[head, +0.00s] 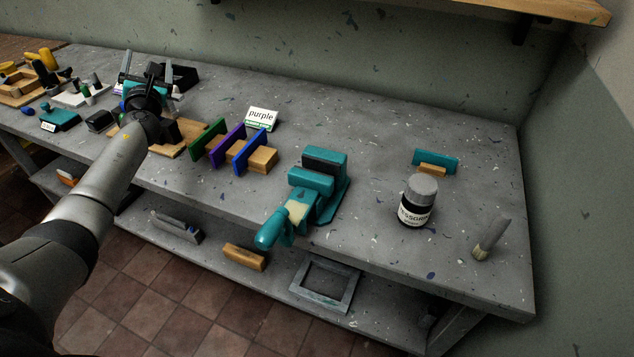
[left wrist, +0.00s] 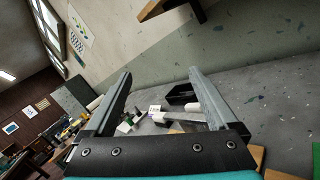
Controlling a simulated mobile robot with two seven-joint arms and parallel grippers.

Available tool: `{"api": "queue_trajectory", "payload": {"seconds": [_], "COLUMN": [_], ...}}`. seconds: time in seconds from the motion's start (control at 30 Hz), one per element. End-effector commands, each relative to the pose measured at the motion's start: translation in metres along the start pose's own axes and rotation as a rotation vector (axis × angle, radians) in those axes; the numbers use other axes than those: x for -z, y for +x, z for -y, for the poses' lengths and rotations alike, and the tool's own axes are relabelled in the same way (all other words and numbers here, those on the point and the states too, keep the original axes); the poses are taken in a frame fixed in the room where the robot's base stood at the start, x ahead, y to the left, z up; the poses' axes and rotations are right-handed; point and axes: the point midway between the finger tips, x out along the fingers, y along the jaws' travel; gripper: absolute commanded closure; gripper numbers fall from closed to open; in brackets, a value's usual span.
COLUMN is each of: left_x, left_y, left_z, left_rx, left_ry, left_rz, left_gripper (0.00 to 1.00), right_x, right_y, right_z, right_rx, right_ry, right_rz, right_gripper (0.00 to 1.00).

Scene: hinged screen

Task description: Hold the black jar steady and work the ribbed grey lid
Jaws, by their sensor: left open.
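The black jar (head: 414,213) stands upright on the right part of the grey workbench in the head view, with a pale label on its front. The ribbed grey lid (head: 421,187) sits on top of it. My left gripper (head: 142,68) is over the left part of the bench, far from the jar. Its two fingers also show in the left wrist view (left wrist: 160,95), spread apart with nothing held between them. The jar is not in the left wrist view. My right gripper is in neither view.
A teal vise (head: 318,185) stands at the bench's front edge, left of the jar. A brush (head: 491,240) is right of the jar, and a teal block (head: 435,160) is behind it. A shelf (head: 550,8) overhangs the back.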

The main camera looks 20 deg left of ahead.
Motion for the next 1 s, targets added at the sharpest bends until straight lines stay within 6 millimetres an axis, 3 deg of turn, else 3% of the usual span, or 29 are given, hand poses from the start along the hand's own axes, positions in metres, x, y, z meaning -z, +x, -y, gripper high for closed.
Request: {"api": "queue_trajectory", "payload": {"seconds": [0.03,0.27,0.5,0.8,1.0], "left_x": [-0.021,-0.099,-0.17,-0.225,-0.237], "left_y": [0.002,-0.007,-0.043,-0.117,-0.176], "left_z": [0.019,0.102,0.187,0.275,0.32], "left_rx": [0.043,0.248,0.49,0.802,1.008], "left_ry": [-0.018,-0.086,-0.136,-0.164,-0.161], "left_rz": [0.033,0.151,0.253,0.321,0.323], "left_gripper": [0.08,0.08,0.08,0.08,0.08], "right_x": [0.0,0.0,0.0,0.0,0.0], "right_y": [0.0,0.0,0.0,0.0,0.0], "right_z": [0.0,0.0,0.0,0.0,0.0], "right_rx": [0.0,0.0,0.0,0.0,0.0], "right_ry": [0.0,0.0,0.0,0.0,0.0], "right_rz": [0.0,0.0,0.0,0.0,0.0], "right_gripper": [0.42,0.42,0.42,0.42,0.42]}}
